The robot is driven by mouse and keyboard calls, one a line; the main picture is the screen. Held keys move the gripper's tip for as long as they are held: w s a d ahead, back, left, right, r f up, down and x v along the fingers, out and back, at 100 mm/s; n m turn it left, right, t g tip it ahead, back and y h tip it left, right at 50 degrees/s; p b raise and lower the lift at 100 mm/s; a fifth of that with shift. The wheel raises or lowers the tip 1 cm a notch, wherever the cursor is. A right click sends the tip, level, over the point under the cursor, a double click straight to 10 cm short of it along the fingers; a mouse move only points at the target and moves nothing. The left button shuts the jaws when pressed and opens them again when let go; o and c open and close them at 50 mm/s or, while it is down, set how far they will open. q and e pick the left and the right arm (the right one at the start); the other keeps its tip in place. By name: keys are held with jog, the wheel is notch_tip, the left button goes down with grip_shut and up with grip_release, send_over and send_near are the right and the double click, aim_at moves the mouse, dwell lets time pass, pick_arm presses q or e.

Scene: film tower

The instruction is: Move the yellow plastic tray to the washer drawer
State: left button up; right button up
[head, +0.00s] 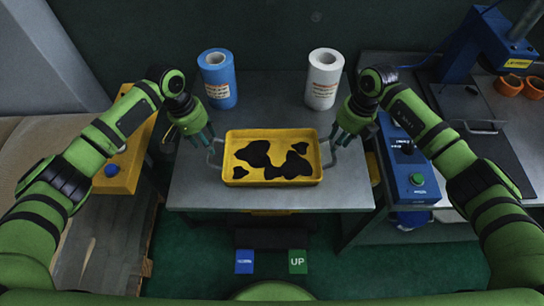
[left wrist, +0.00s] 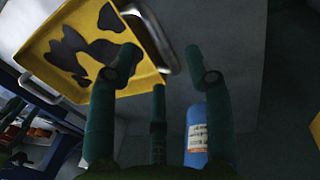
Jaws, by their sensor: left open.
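The yellow plastic tray (head: 228,150) lies flat on a grey metal table, with dark irregular patches on its floor and a metal handle at each end. In the left wrist view the tray (left wrist: 38,42) is at the upper left, its near handle (left wrist: 150,38) just beyond my fingers. My left gripper (head: 209,140) is open beside the left handle; its spread fingers (left wrist: 160,75) show empty. My right gripper (head: 334,136) is at the right handle; whether its fingers close on it is too small to tell. I cannot pick out the washer drawer with certainty.
A blue roll (head: 217,78) and a white roll (head: 323,79) stand at the back of the table (head: 270,95). A blue control box (head: 408,165) is to the right, near a dark panel with a handle (head: 480,127). A yellow box (head: 122,165) is to the left.

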pick_arm(q)
jog(key=f, duration=0.2)
jog(key=d+f, duration=0.1)
jog(key=f, duration=0.1)
jog(key=shift+s+f, duration=0.1)
jog(key=shift+f, duration=0.2)
pick_arm(e)
jog(key=f, duration=0.2)
jog(key=a+f, duration=0.1)
jog(key=f, duration=0.1)
jog(key=shift+s+f, duration=0.15)
jog(key=shift+f, duration=0.15)
pick_arm(q)
jog(key=shift+f, duration=0.55)
pick_arm(e)
jog(key=shift+f, duration=0.55)
pick_arm(q)
jog(key=c, duration=0.6)
pick_arm(e)
jog(key=c, duration=0.6)
pick_arm(q)
grip_shut()
pick_arm(e)
grip_shut()
pick_arm(q)
jog(key=shift+r, duration=0.1)
pick_arm(e)
jog(key=shift+r, duration=0.1)
